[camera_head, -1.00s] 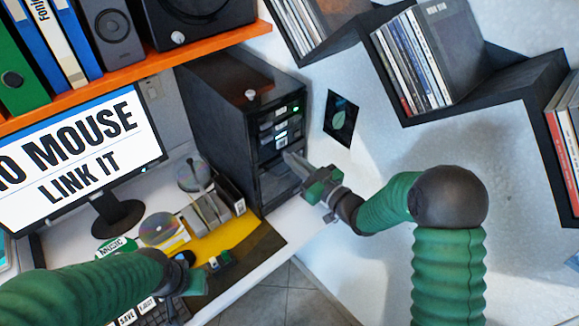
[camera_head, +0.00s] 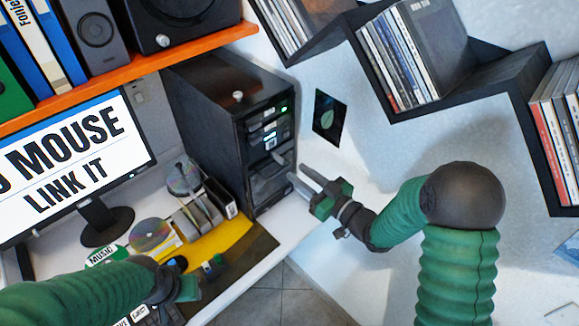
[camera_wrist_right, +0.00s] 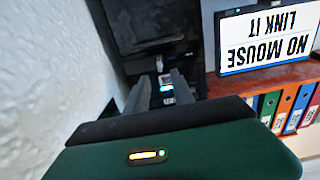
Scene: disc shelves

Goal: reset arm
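My right gripper (camera_head: 305,178) is in front of the black computer tower (camera_head: 205,130), just to the right of its lower front. Its two grey fingers are apart and nothing shows between them. In the right wrist view the fingers (camera_wrist_right: 160,92) are also spread, pointing at the tower front with its lit panel (camera_wrist_right: 167,88). My left arm comes in from the lower left, and its gripper (camera_head: 192,288) is low over the desk by the keyboard (camera_head: 140,316). Its fingertips are too hidden to tell their state.
A monitor (camera_head: 60,165) stands at left under an orange shelf (camera_head: 125,72). Discs (camera_head: 152,234) and a disc rack (camera_head: 198,212) are on the desk. Black zigzag wall shelves (camera_head: 470,102) hold disc cases at upper right. The space between tower and right arm is open.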

